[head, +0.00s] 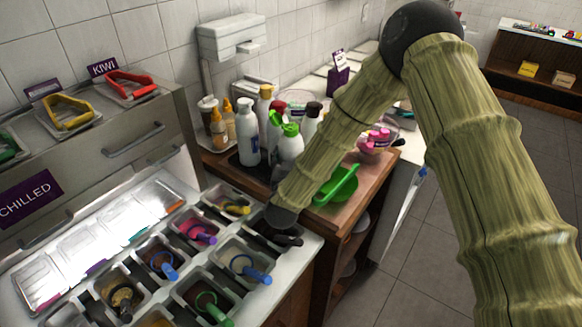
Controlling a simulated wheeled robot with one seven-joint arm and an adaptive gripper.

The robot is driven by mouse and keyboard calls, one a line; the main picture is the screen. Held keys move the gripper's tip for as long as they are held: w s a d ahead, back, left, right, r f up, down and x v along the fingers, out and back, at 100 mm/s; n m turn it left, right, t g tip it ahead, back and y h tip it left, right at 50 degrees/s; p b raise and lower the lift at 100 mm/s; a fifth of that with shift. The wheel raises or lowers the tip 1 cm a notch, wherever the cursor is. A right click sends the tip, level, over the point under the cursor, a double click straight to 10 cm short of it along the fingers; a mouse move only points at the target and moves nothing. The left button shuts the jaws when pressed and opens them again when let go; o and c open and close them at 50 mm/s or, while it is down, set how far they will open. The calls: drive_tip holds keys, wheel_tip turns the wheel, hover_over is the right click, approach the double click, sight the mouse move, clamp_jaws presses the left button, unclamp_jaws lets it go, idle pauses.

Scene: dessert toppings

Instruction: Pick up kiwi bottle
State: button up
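Several bottles stand together on a dark tray on the wooden counter. Among them are a tall white bottle (248,133), a white bottle with a green cap (290,142) and one with a black cap (311,119). I cannot read their labels, so I cannot tell which is the kiwi bottle. My arm reaches down and left in front of the counter, right of these bottles. Its dark end with my gripper (284,225) is over the topping bins at the right edge, apart from the bottles. The fingers are too dark and hidden to tell their state.
Topping bins (192,228) with coloured spoon handles fill the lower left. A green scoop (337,187) and pink items (376,138) lie right of the bottles. Floor (418,245) is clear.

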sight(290, 131)
drive_tip(key=shift+c, duration=0.6)
drive_tip(key=shift+w+r, duration=0.1)
drive_tip(key=shift+r, duration=0.1)
drive_tip(key=shift+r, duration=0.15)
drive_tip(key=shift+r+b, duration=1.45)
drive_tip(key=shift+r, duration=2.95)
drive_tip(key=shift+o, duration=1.3)
drive_tip(key=shift+r, duration=0.2)
drive_tip(key=shift+c, duration=1.3)
drive_tip(key=shift+r, duration=0.3)
